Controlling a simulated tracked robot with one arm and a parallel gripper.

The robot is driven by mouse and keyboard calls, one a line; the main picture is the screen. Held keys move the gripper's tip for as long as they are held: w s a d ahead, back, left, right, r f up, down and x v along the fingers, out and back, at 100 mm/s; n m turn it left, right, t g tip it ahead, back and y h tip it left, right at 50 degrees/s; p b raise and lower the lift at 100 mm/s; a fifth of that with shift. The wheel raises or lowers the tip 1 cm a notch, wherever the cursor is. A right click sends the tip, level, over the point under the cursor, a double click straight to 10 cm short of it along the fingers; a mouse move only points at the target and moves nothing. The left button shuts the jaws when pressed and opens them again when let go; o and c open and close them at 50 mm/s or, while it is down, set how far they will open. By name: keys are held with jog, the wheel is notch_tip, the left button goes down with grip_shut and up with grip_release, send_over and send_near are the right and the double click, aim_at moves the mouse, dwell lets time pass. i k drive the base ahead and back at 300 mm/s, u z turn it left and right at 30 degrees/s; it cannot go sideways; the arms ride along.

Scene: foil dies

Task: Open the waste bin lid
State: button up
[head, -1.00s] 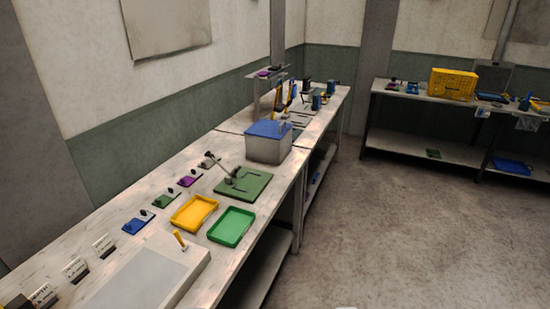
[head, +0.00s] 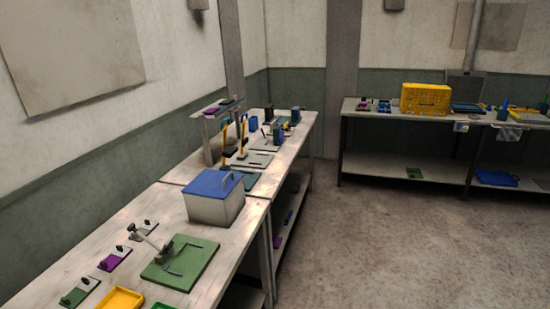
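A box-shaped bin (head: 212,209) with light grey walls stands on the left workbench, close to its right edge. Its blue lid (head: 210,183) lies flat on top and is shut. A small handle (head: 228,181) shows on the right part of the lid. The bin stands upright and nothing touches its lid. My gripper does not show in the view.
The long workbench (head: 60,258) runs along the left wall. A green plate (head: 182,270) with a grey clamp lies in front of the bin, near a yellow tray (head: 120,299). A shelf bench (head: 405,172) with a yellow crate (head: 425,99) stands at the back. The floor (head: 390,250) on the right is clear.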

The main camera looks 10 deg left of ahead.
aim_at(218, 184)
jog(key=z, duration=0.15)
jog(key=i, duration=2.6)
jog(key=u, duration=0.55)
jog(key=i, duration=0.45)
jog(key=u, duration=0.15)
